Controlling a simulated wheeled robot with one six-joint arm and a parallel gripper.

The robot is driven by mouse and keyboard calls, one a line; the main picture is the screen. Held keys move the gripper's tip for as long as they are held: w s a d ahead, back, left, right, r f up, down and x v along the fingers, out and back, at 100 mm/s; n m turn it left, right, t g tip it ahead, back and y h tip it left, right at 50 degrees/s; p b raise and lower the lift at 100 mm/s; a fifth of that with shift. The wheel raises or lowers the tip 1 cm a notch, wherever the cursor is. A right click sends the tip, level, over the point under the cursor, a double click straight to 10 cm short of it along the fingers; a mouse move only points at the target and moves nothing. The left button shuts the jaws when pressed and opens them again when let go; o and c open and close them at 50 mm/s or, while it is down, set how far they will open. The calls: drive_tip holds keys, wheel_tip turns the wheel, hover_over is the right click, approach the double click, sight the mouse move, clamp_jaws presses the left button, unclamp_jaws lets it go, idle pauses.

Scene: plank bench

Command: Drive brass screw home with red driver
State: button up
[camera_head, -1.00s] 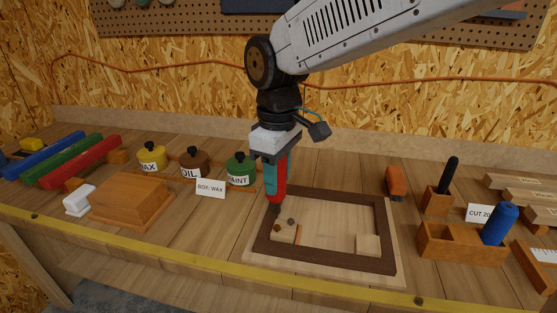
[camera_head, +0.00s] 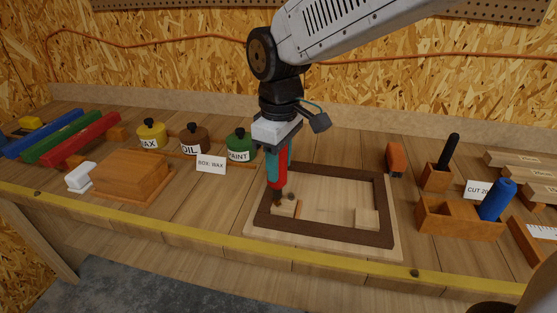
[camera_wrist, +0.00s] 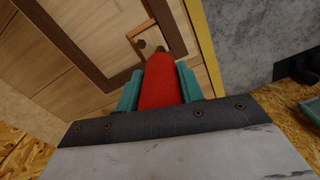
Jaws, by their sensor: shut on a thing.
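My gripper (camera_head: 278,165) is shut on the red driver (camera_head: 281,178), which hangs nearly upright with its dark tip down. The red driver (camera_wrist: 160,85) also shows between the teal fingers in the wrist view. The tip is at a small pale wooden block (camera_head: 286,211) in the near left corner of a dark wooden frame (camera_head: 330,237). One dark grey screw head (camera_head: 291,196) shows on the block, right of the tip. The brass screw seems hidden behind the tip; I cannot tell whether they touch. The block (camera_wrist: 146,34) also shows in the wrist view.
Wax, oil and paint pots (camera_head: 241,147) and a label card (camera_head: 211,164) stand left of the frame. A wooden holder with a blue-handled tool (camera_head: 497,200) stands right. A second block (camera_head: 367,218) sits in the frame's right corner. A yellow edge strip (camera_head: 200,229) runs along the front.

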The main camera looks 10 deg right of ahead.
drive_tip(key=shift+f, duration=1.2)
idle(3.8)
drive_tip(key=shift+r, duration=3.55)
